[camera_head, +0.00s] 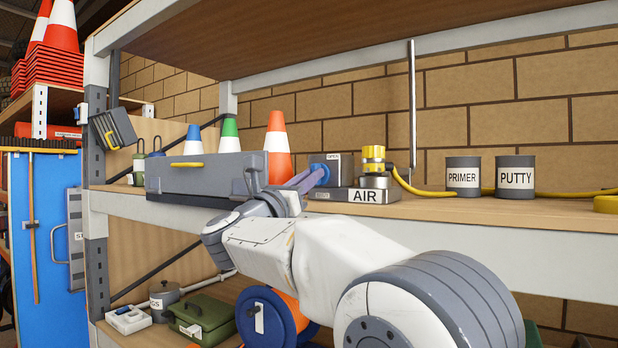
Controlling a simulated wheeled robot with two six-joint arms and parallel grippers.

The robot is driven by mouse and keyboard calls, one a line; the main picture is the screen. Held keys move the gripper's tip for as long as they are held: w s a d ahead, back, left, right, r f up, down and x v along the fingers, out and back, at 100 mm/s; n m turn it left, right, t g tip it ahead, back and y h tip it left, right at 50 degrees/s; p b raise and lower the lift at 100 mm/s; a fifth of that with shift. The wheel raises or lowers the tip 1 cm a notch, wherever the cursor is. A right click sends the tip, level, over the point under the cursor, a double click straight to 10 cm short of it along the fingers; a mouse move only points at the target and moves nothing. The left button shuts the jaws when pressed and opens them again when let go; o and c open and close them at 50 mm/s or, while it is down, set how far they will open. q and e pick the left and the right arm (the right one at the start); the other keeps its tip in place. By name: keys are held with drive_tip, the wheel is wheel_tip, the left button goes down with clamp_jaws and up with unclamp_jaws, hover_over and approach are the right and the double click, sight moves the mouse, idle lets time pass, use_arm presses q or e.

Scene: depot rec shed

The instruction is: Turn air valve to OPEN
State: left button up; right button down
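The air valve stands on the upper shelf, with a grey block marked OPEN (333,158) above a base labelled AIR (362,195). A round blue hub sits on the block's left face, and a purple-blue lever (304,180) slants down and left from it. A yellow fitting (373,158) stands on the base. My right gripper (274,190) is at the lever's lower left end, in front of the grey toolbox. One grey finger stands up left of the lever; the other is not clear. I cannot tell whether it grips the lever. My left gripper is not in view.
A grey toolbox (190,178) stands left of the valve, with cones behind it. PRIMER (462,177) and PUTTY (515,178) cans stand to the right. A yellow hose (425,192) runs along the shelf from the fitting. The shelf's front edge (480,228) lies beyond my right forearm.

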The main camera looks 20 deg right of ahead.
drive_tip(key=n+y+p, duration=0.2)
drive_tip(key=n, duration=0.5)
drive_tip(key=n+t+y+p, duration=0.1)
drive_tip(key=n+y+p, duration=0.2)
drive_tip(key=n, duration=0.4)
drive_tip(key=r+n+t+y+p, duration=0.1)
drive_tip(key=n+y+p, duration=0.1)
drive_tip(key=n, duration=0.5)
drive_tip(key=shift+s+d+y, duration=0.15)
drive_tip(key=shift+s+y, duration=0.05)
drive_tip(key=shift+y, duration=0.5)
drive_tip(key=shift+f+n+p, duration=0.25)
drive_tip(key=shift+n+p, duration=0.55)
drive_tip(key=shift+p, duration=0.15)
